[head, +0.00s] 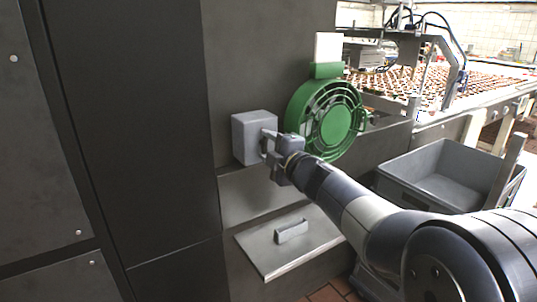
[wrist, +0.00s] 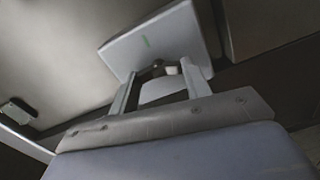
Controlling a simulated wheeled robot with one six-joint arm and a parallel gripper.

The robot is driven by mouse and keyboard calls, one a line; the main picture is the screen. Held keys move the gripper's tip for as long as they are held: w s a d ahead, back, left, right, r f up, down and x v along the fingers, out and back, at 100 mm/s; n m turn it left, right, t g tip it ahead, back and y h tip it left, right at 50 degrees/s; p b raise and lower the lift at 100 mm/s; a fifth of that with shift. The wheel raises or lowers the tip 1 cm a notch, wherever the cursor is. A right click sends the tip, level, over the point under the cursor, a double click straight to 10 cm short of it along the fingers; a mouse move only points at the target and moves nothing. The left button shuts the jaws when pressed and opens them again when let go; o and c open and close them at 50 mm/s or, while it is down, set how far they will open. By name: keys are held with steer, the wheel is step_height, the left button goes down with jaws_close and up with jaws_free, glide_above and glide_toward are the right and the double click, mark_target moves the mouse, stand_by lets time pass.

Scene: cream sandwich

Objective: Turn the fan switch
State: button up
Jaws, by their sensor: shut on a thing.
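The fan switch is a grey box (head: 254,138) on the dark metal wall, left of the green fan (head: 328,118). My gripper (head: 268,144) is at the right side of this box. The fingers of my gripper (wrist: 159,72) reach up to that face, one on each side of a small knob (wrist: 158,67). My gripper is shut on this knob, which is small and partly hidden.
A metal ledge with a handled plate (head: 262,250) lies below the box. A grey bin (head: 437,178) stands to the right, near my arm. Behind it is a conveyor (head: 470,88) with rows of small items. Tall dark panels fill the left.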

steer(key=shift+f+n+b, duration=0.1)
steer(key=shift+n+b, duration=0.35)
steer(key=shift+n, duration=0.45)
steer(key=o, duration=1)
steer(key=v, duration=1)
steer(key=shift+s+d, duration=0.25)
steer(key=shift+s, duration=0.1)
steer(key=shift+w, duration=0.1)
steer(key=x, duration=1)
steer(key=shift+w+a, duration=0.25)
steer(key=shift+a, duration=0.05)
